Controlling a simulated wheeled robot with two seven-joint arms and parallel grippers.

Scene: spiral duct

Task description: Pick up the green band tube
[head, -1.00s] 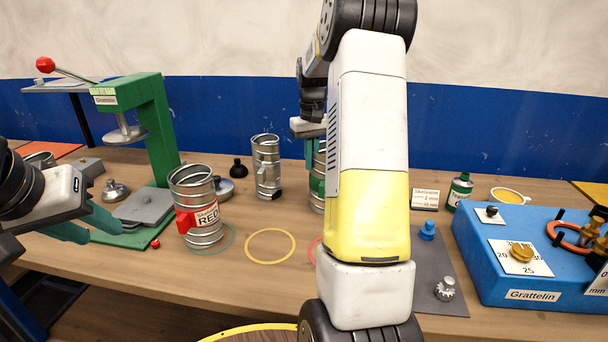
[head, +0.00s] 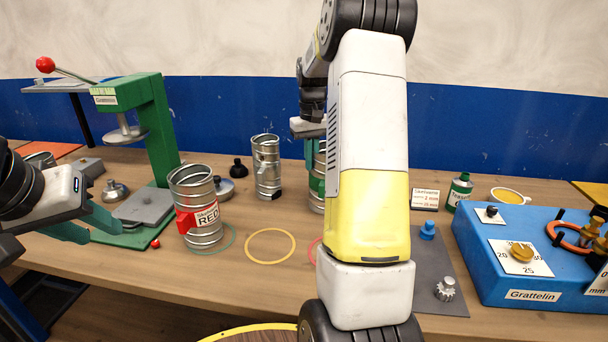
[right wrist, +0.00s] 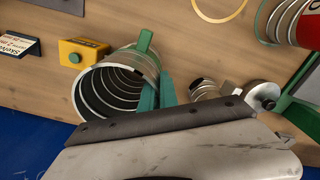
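The green band tube (head: 317,187) stands on the table, mostly hidden behind my right arm in the head view. In the right wrist view its ribbed metal tube (right wrist: 88,95) shows its open end, with a green tab (right wrist: 146,40) on the side. My right gripper (right wrist: 158,88) has its two teal fingers close together at the tube's rim, one on the inner side and one on the outer side, with the wall between them. In the head view only part of that gripper (head: 309,148) shows. My left gripper (head: 88,222) is open and empty at the left.
The red-labelled tube (head: 197,215) stands left of centre, and a plain metal tube (head: 266,167) stands near the green one. A green press (head: 160,130) is at left, a blue box (head: 520,262) at right. Coloured rings, one yellow (head: 270,230), mark the front table.

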